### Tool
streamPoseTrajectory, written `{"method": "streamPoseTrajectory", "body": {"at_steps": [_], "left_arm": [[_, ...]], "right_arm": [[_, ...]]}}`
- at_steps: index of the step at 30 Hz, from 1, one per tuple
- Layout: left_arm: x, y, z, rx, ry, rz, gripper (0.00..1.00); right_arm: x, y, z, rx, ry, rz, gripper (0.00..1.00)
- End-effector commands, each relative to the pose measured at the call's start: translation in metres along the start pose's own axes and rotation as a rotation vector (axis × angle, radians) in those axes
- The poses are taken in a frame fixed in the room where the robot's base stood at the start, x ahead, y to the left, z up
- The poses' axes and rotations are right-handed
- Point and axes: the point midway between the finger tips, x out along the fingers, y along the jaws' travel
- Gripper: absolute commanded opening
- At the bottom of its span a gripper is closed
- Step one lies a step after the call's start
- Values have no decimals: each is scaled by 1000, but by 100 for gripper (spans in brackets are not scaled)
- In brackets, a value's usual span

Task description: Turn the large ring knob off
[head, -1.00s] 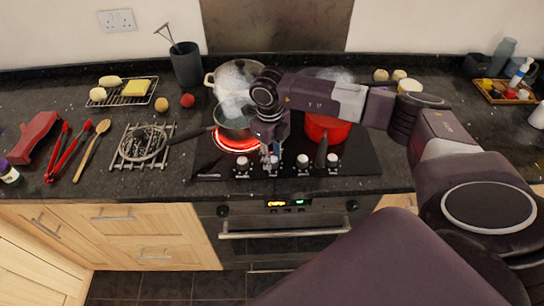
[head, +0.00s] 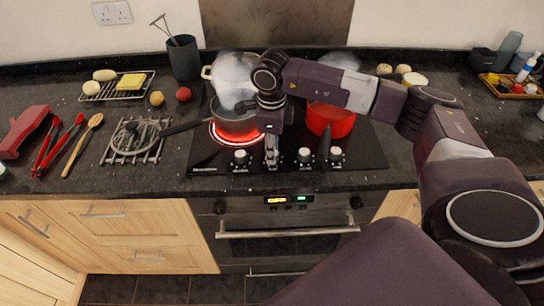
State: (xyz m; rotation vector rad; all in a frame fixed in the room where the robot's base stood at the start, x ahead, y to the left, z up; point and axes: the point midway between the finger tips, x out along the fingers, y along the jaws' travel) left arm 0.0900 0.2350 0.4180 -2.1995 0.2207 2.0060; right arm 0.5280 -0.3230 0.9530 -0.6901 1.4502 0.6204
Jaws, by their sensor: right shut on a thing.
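The black glass hob (head: 364,152) has a row of several silver knobs along its front edge. My right gripper (head: 271,157) points down over the second knob from the left and is shut on it, hiding most of that knob. The leftmost knob (head: 240,157) and the two knobs to the right (head: 304,155) (head: 336,154) stand free. The knob labels are too small to read. The front-left ring (head: 222,141) glows red under a grey saucepan (head: 233,123). My left gripper is out of view.
A red pan (head: 331,119) stands at the right of the hob, its dark handle toward the knobs. Steaming pots stand behind. A wire trivet (head: 134,141), red tongs (head: 60,141) and a wooden spoon (head: 83,146) lie left. The oven handle (head: 288,232) runs below.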

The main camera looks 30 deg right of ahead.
Motion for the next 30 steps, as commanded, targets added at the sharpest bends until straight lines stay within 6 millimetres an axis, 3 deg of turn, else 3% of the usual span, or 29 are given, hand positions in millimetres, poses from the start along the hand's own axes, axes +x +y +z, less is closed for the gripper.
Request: {"method": "streamPoseTrajectory", "body": {"at_steps": [1,9,30], "left_arm": [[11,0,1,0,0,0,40],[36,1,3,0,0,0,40],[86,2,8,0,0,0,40]], "right_arm": [[4,-1,1,-43,-6,-4,1],[3,-1,1,-299,-19,-4,1],[1,-1,-1,-963,-50,-6,1]]}}
